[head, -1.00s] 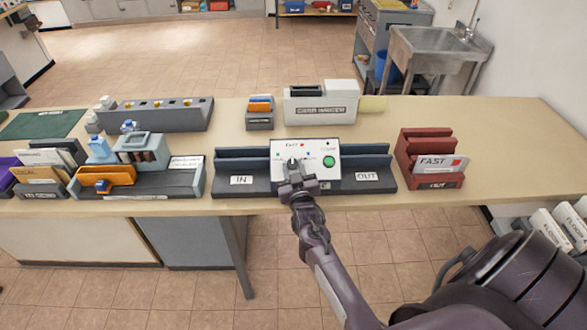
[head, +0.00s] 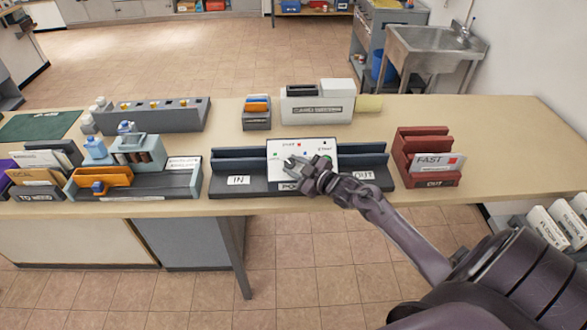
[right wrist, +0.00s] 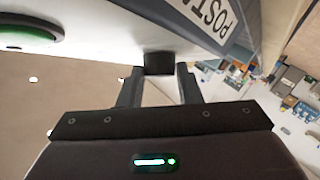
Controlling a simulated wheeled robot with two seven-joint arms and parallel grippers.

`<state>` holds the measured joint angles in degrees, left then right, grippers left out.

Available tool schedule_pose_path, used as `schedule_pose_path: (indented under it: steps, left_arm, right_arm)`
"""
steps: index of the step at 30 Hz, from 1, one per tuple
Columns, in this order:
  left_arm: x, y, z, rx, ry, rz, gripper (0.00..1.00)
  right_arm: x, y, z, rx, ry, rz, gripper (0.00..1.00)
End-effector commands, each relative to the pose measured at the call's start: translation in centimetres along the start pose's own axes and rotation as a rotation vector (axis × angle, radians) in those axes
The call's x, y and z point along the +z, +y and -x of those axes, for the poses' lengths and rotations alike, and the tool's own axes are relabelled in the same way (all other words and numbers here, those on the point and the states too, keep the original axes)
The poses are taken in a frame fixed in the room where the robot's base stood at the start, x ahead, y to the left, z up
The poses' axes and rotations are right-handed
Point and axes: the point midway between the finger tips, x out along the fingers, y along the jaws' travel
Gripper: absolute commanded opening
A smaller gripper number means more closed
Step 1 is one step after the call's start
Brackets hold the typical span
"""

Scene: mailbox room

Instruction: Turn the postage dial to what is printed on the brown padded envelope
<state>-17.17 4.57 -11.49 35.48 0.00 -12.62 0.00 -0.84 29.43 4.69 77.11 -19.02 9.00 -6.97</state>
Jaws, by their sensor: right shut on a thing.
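The postage dial panel (head: 322,146) is a white sloped face on the dark grey machine. It has FAST with a red mark at the top, a green mark at left and a blue mark at right. My right gripper (head: 292,163) is shut on the dark dial knob (right wrist: 159,63), which sits between its fingertips in the right wrist view. The gripper hides the knob's pointer in the head view. A tan envelope (head: 35,177) with printing like LOCAL stands in the left rack; I cannot tell if it is padded. My left gripper is out of view.
A green button (right wrist: 28,30) lies close beside the gripper. The IN tray (head: 238,181) and OUT tray flank the panel. The card maker (head: 318,104) stands behind. Counter space is free at right.

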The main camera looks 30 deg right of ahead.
Motion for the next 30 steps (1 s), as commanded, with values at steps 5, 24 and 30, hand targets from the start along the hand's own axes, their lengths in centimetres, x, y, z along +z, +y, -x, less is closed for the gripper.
schedule_pose_path:
  steps: [5,24,30]
  left_arm:
    - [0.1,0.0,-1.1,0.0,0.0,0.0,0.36]
    - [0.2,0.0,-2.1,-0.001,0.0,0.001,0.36]
    - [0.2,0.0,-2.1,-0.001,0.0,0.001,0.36]
  right_arm:
    - [0.2,0.3,-0.1,-0.105,0.009,0.077,0.09]
    - [0.0,0.5,-0.1,-0.242,0.02,0.163,0.09]
    - [0.0,0.5,-0.1,-0.242,0.02,0.163,0.09]
